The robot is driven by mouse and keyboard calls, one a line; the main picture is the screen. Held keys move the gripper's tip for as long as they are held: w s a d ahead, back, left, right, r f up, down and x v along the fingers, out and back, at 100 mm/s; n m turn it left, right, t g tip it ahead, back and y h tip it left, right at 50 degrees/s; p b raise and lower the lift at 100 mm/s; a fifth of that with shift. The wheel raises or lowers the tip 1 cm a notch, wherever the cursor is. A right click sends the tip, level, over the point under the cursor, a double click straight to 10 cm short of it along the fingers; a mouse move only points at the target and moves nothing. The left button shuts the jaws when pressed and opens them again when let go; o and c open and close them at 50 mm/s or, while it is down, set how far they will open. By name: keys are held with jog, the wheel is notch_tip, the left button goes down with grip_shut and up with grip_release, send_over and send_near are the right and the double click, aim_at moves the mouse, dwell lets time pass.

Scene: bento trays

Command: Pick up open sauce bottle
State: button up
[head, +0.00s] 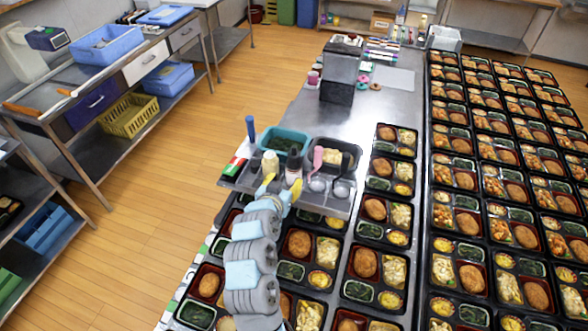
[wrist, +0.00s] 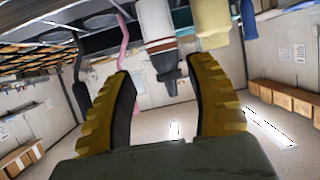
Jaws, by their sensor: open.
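My gripper (head: 283,188) is open in front of the metal caddy at the near end of the counter. The wrist view is upside down; there the gripper (wrist: 163,100) has its yellow fingers apart with nothing between the tips. A white bottle with a dark brown band (wrist: 158,30) and a dark grey nozzle stands just beyond the fingers, roughly centred between them. I cannot tell which bottle is the open one.
A pink utensil (head: 317,158) and dark ladles stand to the right in the caddy (head: 338,208). A teal tub (head: 305,135) and a steel pan (head: 357,147) sit behind. A blue-handled tool (head: 250,128) is at left. Filled bento trays (head: 365,262) cover the counter nearby.

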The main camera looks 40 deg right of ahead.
aim_at(292, 171)
jog(key=x, duration=0.5)
jog(key=shift+w+d, duration=0.1)
jog(key=shift+d+f, duration=0.1)
jog(key=shift+d, duration=0.05)
jog(key=shift+w, duration=0.1)
jog(key=shift+p+x, duration=0.5)
jog(key=shift+x, duration=2.05)
jog(key=shift+f, duration=0.1)
jog(key=c, duration=0.4)
